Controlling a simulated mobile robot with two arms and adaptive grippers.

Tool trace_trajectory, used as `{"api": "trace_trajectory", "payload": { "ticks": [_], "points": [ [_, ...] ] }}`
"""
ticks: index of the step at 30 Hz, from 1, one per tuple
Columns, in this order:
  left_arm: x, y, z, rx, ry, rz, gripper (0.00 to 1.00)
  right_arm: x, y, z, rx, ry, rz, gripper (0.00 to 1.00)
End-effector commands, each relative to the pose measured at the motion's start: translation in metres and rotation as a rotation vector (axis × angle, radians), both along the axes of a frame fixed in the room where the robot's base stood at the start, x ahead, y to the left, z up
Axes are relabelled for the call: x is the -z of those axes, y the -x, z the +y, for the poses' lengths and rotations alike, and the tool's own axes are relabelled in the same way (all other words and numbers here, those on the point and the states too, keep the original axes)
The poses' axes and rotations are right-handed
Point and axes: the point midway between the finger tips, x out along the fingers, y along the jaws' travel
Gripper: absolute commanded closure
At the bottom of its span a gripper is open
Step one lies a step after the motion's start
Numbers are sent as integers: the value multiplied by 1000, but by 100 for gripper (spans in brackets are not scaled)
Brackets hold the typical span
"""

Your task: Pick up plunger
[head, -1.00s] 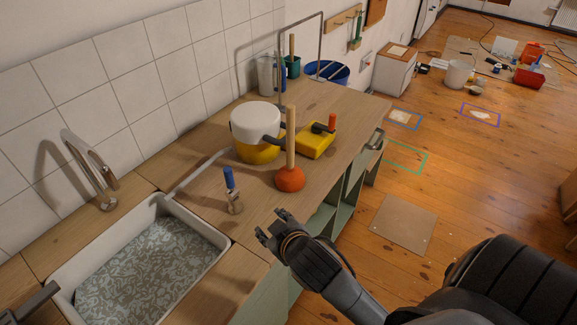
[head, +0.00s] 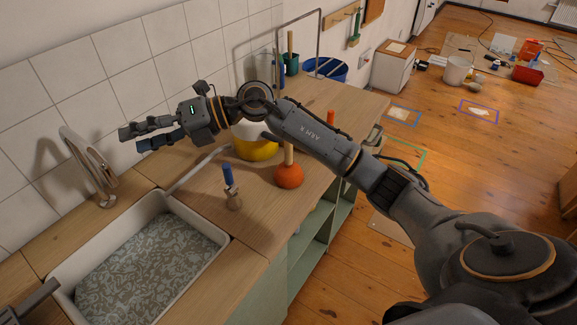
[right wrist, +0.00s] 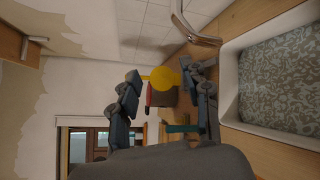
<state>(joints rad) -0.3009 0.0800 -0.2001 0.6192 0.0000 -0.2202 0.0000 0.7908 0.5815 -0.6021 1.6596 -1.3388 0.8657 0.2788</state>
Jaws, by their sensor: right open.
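The plunger (head: 289,176) stands on the wooden counter with its orange rubber cup down. My right gripper (head: 135,138) is open and empty, raised above the counter near the tap, well to the left of the plunger. In the right wrist view its fingers (right wrist: 168,72) are spread apart with nothing held. The plunger is not recognisable in that view. A dark part at the lower left edge, likely my left gripper (head: 35,302), is cut off, and its jaws cannot be judged.
A blue-handled tool (head: 230,185) stands left of the plunger. A yellow pot (head: 256,150) is behind my arm. The tap (head: 88,165) and white sink (head: 205,265) are at the left. Bare counter lies around the plunger's cup.

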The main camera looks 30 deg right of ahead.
Motion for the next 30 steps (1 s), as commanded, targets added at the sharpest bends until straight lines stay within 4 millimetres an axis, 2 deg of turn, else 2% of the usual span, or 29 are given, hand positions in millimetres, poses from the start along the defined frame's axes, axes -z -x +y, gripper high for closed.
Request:
{"api": "trace_trajectory", "payload": {
  "ticks": [1,2,5,7,12,15,18,22,30],
  "points": [
    [0,0,0,0,0,-1,60,5,-10,-17,-7,135,-11,53],
    [0,-1,0,0,0,-1,60,11,-14,-29,-12,218,-8,53],
    [0,-1,0,0,0,-2,60,24,-28,-80,1,491,28,53],
    [0,-1,0,0,0,-2,60,25,-36,-126,35,674,76,53],
    [0,-1,0,0,1,-3,60,4,-34,-243,170,1026,259,53],
    [0,-2,0,0,1,-3,60,-13,-22,-294,245,1148,366,53],
    [0,-2,-1,0,1,-3,60,-26,-10,-324,295,1217,445,53],
    [-1,-2,-1,0,1,-3,60,-28,-4,-338,319,1250,489,53],
    [-10,-2,-1,0,1,-3,60,20,-11,-339,316,1253,493,53]
  ]
}}
